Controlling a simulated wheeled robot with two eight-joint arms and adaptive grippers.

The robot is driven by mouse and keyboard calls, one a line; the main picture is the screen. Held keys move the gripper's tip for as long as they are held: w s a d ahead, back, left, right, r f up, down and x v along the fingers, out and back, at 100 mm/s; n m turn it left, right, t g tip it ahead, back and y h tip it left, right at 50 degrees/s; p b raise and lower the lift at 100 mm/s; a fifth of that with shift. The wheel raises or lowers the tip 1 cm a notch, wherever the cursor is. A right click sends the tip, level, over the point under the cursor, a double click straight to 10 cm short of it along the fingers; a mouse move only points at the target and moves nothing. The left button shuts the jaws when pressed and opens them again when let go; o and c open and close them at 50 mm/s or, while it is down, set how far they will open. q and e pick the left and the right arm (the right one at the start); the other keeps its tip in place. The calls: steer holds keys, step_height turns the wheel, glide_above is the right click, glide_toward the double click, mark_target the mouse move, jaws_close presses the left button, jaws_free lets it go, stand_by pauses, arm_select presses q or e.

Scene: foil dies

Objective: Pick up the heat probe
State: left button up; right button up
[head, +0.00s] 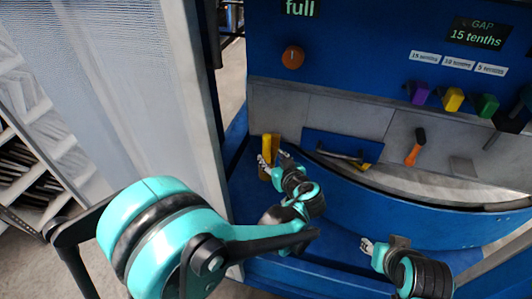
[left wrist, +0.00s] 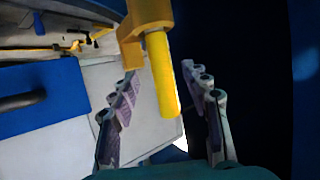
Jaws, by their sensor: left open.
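The heat probe appears to be the upright yellow piece (head: 267,146) at the left end of the blue work surface in the head view. In the left wrist view it shows as a bright yellow rod (left wrist: 162,75) with an orange-yellow bracket (left wrist: 146,14) at one end. My left gripper (head: 273,161) is open beside it. Its fingers (left wrist: 160,72) stand on either side of the rod, with gaps visible, so it is not gripped. My right gripper (head: 367,246) is near the front of the blue surface, apart from everything; its jaw opening is too small to judge.
A blue plate with a dark handle (head: 343,152) lies right of the probe. An orange-handled tool (head: 413,153) lies on the grey area further right. Purple, yellow and green blocks (head: 454,100) sit on the back panel. A curved blue wall (head: 400,205) runs along the front.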

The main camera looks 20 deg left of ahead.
mark_target(268, 153)
arm_select(q)
steer(key=x, duration=0.5)
steer(key=shift+w+a+r, duration=0.1)
steer(key=shift+w, duration=0.05)
jaws_close()
